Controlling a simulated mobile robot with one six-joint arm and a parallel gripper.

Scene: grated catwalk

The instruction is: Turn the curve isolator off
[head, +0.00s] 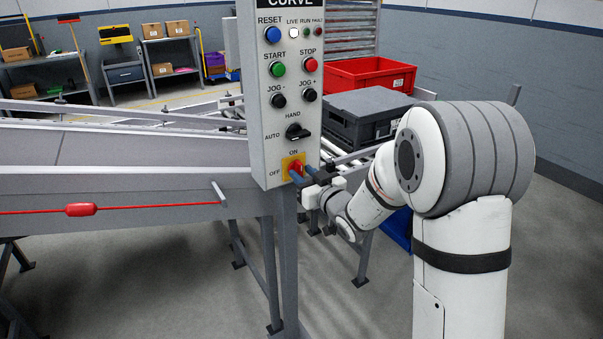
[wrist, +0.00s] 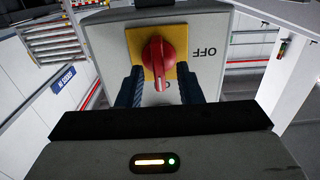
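The curve isolator is a red rotary knob (head: 297,166) on a yellow plate (head: 287,162), low on the grey control panel (head: 256,130). ON is printed above it and OFF to its left. In the wrist view the panel appears upside down. There the red knob (wrist: 160,62) has its handle upright in the picture, in line with the partly hidden ON lettering below; OFF is at the right. My gripper (head: 303,174) is at the knob, its two blue fingers on either side of the handle. Narrow gaps show between fingers and handle, so it looks open.
Above the isolator are a black HAND/AUTO selector (head: 297,131) and several push buttons. A red pull cord with a red grip (head: 81,210) runs along the conveyor at left. A black crate (head: 368,117) and red bin (head: 370,73) are behind my arm.

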